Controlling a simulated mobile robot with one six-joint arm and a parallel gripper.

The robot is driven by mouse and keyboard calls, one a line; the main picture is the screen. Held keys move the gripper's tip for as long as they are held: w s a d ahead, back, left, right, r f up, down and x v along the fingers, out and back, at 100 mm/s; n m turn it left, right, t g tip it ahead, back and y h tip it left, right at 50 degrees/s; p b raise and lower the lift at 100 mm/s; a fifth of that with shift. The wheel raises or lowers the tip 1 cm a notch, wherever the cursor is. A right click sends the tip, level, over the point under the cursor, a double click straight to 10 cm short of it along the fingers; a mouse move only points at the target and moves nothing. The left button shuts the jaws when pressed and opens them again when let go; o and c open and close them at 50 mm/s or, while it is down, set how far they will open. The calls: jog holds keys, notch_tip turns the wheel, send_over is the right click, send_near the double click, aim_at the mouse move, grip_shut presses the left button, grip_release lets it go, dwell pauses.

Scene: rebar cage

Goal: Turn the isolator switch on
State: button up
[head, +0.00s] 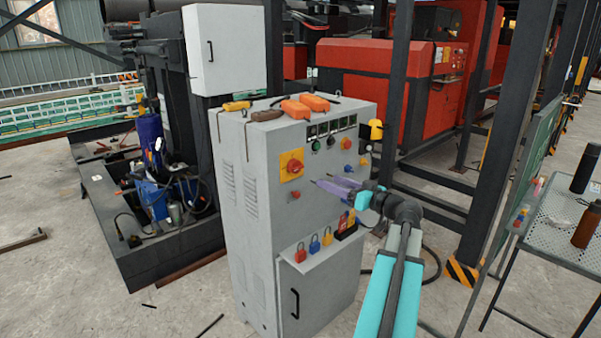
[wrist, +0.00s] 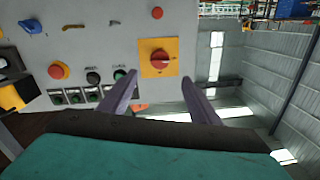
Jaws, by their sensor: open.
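The isolator switch (head: 291,167) is a red rotary knob on a yellow square plate, on the front face of a grey cabinet (head: 240,215). In the wrist view the switch (wrist: 160,58) lies ahead, framed between the finger tips. I cannot clearly tell its on or off marking. My gripper (head: 318,182) has purple fingers and is open and empty. In the head view it is to the right of the switch and slightly lower, in front of the panel. The fingers (wrist: 158,74) appear apart from the knob, with nothing between them.
Other buttons and a row of meters (head: 331,127) share the panel. A shelf below holds several padlocks (head: 314,243). Orange tools (head: 305,106) lie on the cabinet top. A mesh table (head: 560,235) stands at the right. Concrete floor is open in front of the cabinet.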

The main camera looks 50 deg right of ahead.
aim_at(300, 169)
jog(key=shift+w, duration=0.1)
jog(key=w+p, duration=0.4)
jog(key=w, duration=0.9)
jog(key=shift+w, duration=0.3)
jog(key=shift+c, duration=0.4)
